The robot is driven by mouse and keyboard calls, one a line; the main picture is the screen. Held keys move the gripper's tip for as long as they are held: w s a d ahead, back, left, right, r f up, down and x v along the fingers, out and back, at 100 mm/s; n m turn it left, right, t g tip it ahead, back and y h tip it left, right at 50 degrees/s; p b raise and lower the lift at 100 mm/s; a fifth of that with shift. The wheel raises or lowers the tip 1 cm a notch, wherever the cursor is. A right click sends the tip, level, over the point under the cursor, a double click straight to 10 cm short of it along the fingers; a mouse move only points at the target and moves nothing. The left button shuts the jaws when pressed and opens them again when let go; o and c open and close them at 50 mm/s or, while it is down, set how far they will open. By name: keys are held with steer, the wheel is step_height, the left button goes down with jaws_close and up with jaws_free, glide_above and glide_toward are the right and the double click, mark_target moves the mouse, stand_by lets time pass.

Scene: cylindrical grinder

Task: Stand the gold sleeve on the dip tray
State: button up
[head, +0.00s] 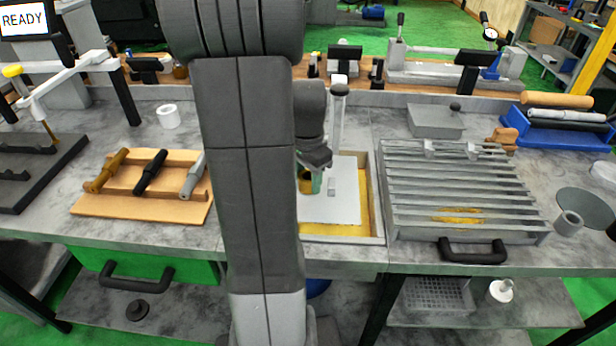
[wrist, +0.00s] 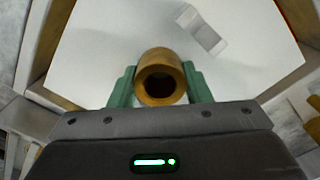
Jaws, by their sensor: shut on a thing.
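The gold sleeve (head: 306,183) is a short hollow cylinder. My gripper (wrist: 160,88) is shut on it, with a green finger on each side, and the wrist view looks into the dark bore of the sleeve (wrist: 161,55). The sleeve looks upright over a white plate (head: 343,208) in a shallow framed tray (head: 377,215) with a yellow bottom. The plate fills most of the wrist view (wrist: 110,45). Whether the sleeve touches the plate cannot be told. My arm hides the tray's left part in the head view.
A small grey block (head: 331,186) stands on the plate close to the sleeve; it also shows in the wrist view (wrist: 201,30). A slatted grey rack (head: 470,190) stands to the right. A wooden rack (head: 140,207) with several handled parts lies to the left.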

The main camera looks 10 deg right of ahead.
steer(key=shift+f, duration=0.15)
steer(key=o, duration=1.3)
steer(key=shift+c, duration=0.2)
step_height(320, 180, up, 12)
steer(key=shift+r+p, duration=0.2)
steer(key=shift+p, duration=0.1)
